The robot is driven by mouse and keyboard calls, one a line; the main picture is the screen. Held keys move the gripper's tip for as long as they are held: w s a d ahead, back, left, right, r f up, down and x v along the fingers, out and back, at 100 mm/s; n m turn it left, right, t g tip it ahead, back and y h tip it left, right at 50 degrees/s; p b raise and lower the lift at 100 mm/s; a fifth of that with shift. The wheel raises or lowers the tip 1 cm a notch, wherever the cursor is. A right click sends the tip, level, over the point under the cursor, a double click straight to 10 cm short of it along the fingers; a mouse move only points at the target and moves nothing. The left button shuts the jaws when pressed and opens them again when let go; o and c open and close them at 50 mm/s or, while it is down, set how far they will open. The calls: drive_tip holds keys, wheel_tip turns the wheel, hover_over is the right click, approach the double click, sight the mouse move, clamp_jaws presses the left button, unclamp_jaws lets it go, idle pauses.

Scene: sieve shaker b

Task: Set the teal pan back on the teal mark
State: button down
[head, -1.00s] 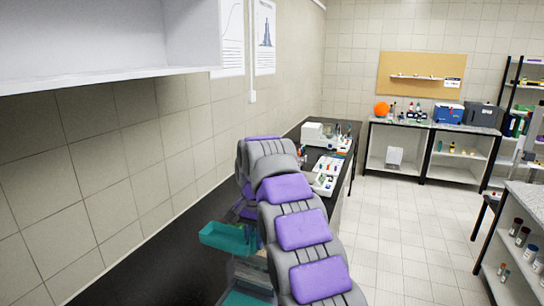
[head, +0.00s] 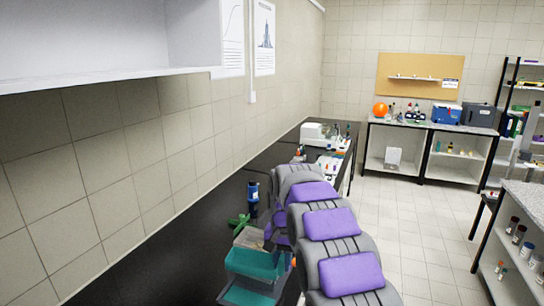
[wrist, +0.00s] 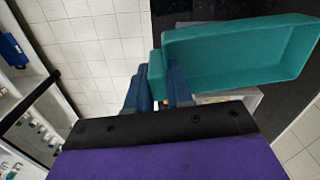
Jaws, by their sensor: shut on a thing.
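The teal pan (head: 256,263) is a shallow rectangular tray, held above the dark bench in the head view. In the wrist view the teal pan (wrist: 240,50) fills the upper right, its open inside showing. My gripper (wrist: 158,84) has blue fingers shut on the tab at the pan's near left end. In the head view my arm hides most of the gripper. A second teal surface (head: 243,297) shows below the pan at the bottom edge; I cannot tell whether it is the teal mark or another part.
A dark blue bottle (head: 253,196) and a green item (head: 238,221) stand on the bench behind the pan, by a pale box-like thing (head: 250,238). A white instrument (head: 314,133) is farther back. The bench (head: 150,262) is clear at left. A shelf (head: 100,75) overhangs.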

drive_tip(key=s+d+f+n, duration=0.2)
drive_tip(key=s+d+f, duration=0.6)
drive_tip(key=d+f, duration=0.3)
wheel_tip(320, 180, down, 2)
drive_tip(key=shift+s+f+n+b, duration=0.1)
drive_tip(key=shift+s+n+b, duration=0.2)
drive_tip(key=shift+s+n, duration=0.1)
